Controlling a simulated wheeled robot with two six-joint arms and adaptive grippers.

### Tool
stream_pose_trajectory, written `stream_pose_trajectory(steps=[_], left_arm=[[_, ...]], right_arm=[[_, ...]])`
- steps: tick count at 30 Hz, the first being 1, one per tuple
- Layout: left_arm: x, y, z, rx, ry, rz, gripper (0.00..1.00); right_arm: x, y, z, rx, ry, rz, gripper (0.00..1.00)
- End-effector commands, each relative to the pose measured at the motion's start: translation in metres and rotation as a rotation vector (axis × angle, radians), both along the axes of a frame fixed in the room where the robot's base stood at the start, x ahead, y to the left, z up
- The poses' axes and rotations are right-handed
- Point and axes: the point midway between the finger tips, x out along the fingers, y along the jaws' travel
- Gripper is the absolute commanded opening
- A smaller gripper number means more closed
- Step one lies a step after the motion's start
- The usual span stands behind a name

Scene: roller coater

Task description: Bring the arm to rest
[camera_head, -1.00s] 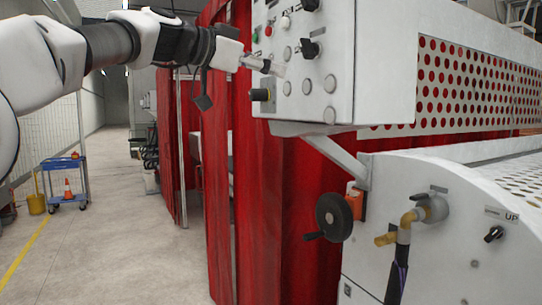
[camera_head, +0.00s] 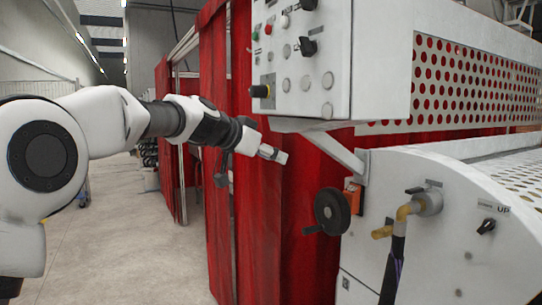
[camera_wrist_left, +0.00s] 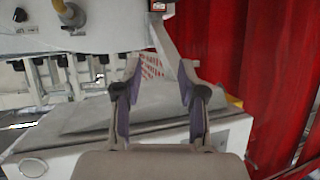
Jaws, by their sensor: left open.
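My left gripper (camera_head: 272,154) reaches in from the left in the head view, below the control panel (camera_head: 301,62) and in front of the red curtain (camera_head: 285,205). It touches nothing that I can see. In the left wrist view its two fingers (camera_wrist_left: 160,82) stand apart with nothing between them. My right gripper is in neither view.
The white roller coater (camera_head: 450,240) fills the right side, with a black handwheel (camera_head: 332,211) and a brass valve (camera_head: 405,212) sticking out. A perforated guard (camera_head: 470,85) runs along its top. The concrete floor (camera_head: 135,235) at left is open.

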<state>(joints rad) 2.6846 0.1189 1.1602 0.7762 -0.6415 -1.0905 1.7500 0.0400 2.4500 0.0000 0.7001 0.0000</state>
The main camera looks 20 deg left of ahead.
Motion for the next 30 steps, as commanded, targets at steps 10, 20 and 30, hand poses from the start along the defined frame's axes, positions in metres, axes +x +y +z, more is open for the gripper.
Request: stream_pose_trajectory(steps=[10, 20, 30], left_arm=[[0.0, 0.0, -0.001, 0.0, 0.001, 0.001, 0.41], [0.031, -0.005, -0.131, 0.008, 0.195, -0.006, 0.41], [-0.044, -0.008, -0.432, 0.117, 0.695, -0.004, 0.41]], right_arm=[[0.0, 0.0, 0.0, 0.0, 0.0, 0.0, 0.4], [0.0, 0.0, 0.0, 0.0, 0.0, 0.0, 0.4], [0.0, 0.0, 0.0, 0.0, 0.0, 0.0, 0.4]])
